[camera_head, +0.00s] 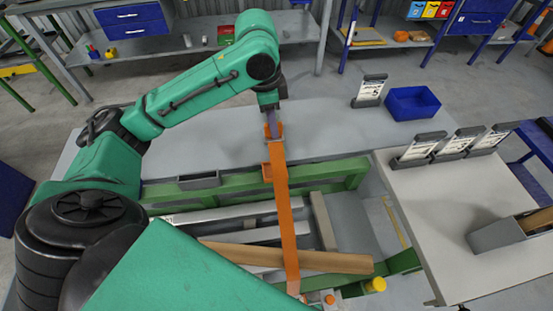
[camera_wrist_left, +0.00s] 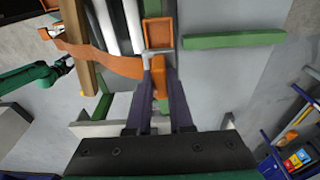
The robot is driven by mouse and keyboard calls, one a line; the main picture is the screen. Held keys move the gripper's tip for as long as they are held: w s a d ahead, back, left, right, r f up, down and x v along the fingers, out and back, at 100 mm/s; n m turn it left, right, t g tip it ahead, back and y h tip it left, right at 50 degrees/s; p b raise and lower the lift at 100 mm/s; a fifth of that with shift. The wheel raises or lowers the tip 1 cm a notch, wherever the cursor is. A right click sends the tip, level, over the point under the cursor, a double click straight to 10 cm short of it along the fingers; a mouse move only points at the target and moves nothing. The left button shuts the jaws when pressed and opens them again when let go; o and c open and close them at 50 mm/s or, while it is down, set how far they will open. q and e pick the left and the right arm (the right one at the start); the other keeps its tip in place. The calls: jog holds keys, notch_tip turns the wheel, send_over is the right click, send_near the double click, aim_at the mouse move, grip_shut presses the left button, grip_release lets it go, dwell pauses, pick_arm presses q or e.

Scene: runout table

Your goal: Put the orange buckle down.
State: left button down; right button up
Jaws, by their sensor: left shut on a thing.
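The orange buckle (camera_wrist_left: 159,78) is held between the two fingers of my left gripper (camera_wrist_left: 160,95) in the left wrist view. In the head view the left gripper (camera_head: 272,128) points down at the far end of a long orange strap (camera_head: 284,215), and its fingers are shut on the buckle. The strap runs from there toward me across the frame. A square orange frame (camera_wrist_left: 158,33) is just beyond the fingertips in the left wrist view; I cannot tell whether it touches the buckle. My right gripper is not seen.
A grey table (camera_head: 330,130) lies behind the green rail (camera_head: 325,175). A wooden beam (camera_head: 320,262) lies across under the strap. A blue bin (camera_head: 412,103) and a sign (camera_head: 369,90) stand at the back. A pale table (camera_head: 440,205) with a grey tray (camera_head: 495,236) is at right.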

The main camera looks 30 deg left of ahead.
aim_at(268, 136)
pick_arm(q)
notch_tip(268, 136, down, 15)
jog(key=shift+d+r, duration=0.1)
jog(key=shift+d, duration=0.05)
jog(key=shift+f, duration=0.45)
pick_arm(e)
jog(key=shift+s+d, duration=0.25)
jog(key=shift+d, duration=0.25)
pick_arm(q)
jog(key=c, duration=0.9)
grip_release()
jog(key=shift+f, duration=0.1)
jog(key=shift+o, duration=0.4)
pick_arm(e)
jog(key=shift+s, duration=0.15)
pick_arm(q)
jog(key=r, duration=0.8)
jog(key=s+a+r, duration=0.1)
jog(key=r, duration=0.3)
jog(key=shift+r, duration=0.1)
jog(key=shift+w, duration=0.1)
